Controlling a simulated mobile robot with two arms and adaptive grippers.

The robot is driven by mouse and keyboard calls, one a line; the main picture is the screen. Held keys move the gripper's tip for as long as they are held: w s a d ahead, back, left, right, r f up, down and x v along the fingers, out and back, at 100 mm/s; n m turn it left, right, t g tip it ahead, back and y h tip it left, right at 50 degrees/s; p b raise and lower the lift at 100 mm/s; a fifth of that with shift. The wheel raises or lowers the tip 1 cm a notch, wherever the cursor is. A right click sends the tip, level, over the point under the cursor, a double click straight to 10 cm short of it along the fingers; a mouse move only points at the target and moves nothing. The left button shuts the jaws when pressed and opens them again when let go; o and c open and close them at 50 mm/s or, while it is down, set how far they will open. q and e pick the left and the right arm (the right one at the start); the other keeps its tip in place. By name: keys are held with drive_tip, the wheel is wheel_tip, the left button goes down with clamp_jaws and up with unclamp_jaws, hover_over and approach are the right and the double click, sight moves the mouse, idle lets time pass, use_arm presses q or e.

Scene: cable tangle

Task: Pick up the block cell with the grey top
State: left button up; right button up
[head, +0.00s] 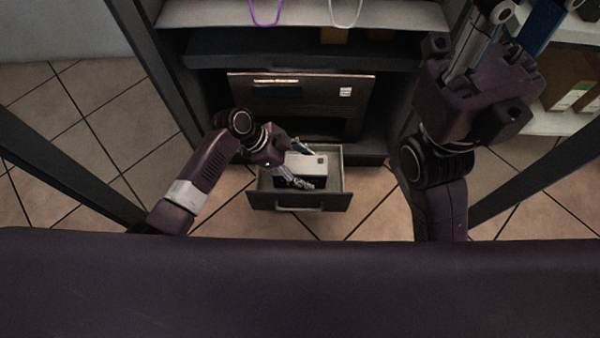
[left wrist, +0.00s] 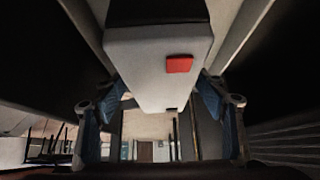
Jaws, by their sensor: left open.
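The block cell with the grey top (head: 310,161) lies in an open drawer (head: 341,199). In the left wrist view the cell (left wrist: 150,58) fills the upper middle, with a pale grey face, a red square patch and a dark end. My left gripper (head: 297,180) is open over the drawer, at the cell's near left side. Its blue-padded fingers stand on either side of the cell's lower end in the wrist view; whether they touch it is unclear. My right gripper (head: 505,35) is raised at the upper right, partly cut off.
The drawer walls stand close around the cell. Behind it is a dark cabinet with a panel (head: 300,88) and a shelf (head: 290,13), where a purple cable loop (head: 265,20) and a pale one hang. Boxes (head: 567,80) stand on shelving at right. Tiled floor lies around the drawer.

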use_arm(q)
drive_tip(key=shift+b+x, duration=0.8)
drive_tip(key=shift+x, duration=0.9)
drive_tip(key=shift+w+a, duration=0.1)
drive_tip(key=shift+a, duration=0.05)
clamp_jaws()
drive_tip(key=shift+w+r, duration=0.1)
